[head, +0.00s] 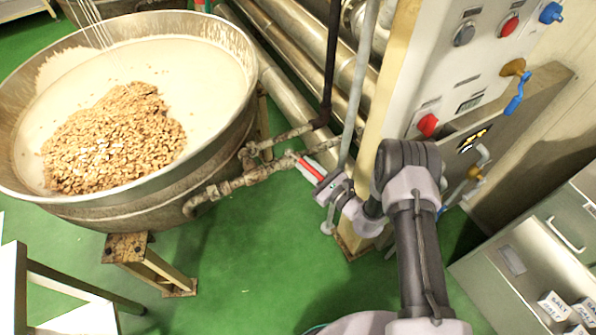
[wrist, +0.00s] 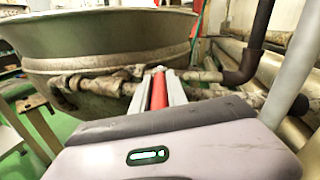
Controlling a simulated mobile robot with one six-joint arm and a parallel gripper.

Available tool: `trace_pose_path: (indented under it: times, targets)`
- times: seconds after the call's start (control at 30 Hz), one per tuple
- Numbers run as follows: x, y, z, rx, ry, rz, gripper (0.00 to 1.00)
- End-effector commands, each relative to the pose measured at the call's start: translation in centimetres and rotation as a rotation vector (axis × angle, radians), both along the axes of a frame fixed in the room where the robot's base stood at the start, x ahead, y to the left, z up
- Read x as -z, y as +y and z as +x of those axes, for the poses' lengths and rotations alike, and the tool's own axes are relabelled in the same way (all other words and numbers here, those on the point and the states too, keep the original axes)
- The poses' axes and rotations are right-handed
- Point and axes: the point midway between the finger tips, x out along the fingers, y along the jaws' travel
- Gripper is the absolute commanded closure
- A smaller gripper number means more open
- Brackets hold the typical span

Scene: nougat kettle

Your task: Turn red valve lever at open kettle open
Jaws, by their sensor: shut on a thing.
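The open kettle (head: 150,215) is a large steel bowl holding white mass and a heap of nuts. Its rusty pipe runs out to the right from the bowl's side. The red valve lever (head: 312,168) sits at the pipe's right end, between the fingers of my gripper (head: 313,167). In the wrist view, the red lever (wrist: 159,91) points away from me between the two grey fingers, toward the pipe and the kettle (wrist: 110,45). My gripper (wrist: 160,90) is shut on the lever. The valve body is mostly hidden behind the fingers.
A control panel (head: 450,80) with red buttons and a blue-handled tap stands right of the lever. A vertical pipe (head: 358,85) rises close beside my gripper. Thick pipes (head: 290,45) run behind. A grey drawer cabinet (head: 535,250) is at lower right. Green floor (head: 250,240) is clear below.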

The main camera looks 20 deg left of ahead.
Motion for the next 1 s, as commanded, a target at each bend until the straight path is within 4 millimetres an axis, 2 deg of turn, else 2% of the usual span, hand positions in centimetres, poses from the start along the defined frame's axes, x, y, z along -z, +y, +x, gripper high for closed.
trace_pose_path:
  times: [0.27,0.3,0.4,0.77,0.87,1.0]
  targets:
    - [0.0,0.0,-0.1,-0.019,0.002,-0.003,1.00]
    - [0.0,0.0,-0.1,-0.019,0.002,-0.003,0.79]
    - [0.0,0.0,-0.1,-0.018,0.002,-0.003,0.59]
    - [-0.1,-0.4,-0.3,-0.017,0.002,-0.003,0.59]
    - [-0.2,-1.9,-1.0,-0.014,0.004,-0.003,0.59]
    - [-0.3,-5.2,-2.8,-0.011,0.006,-0.002,0.59]
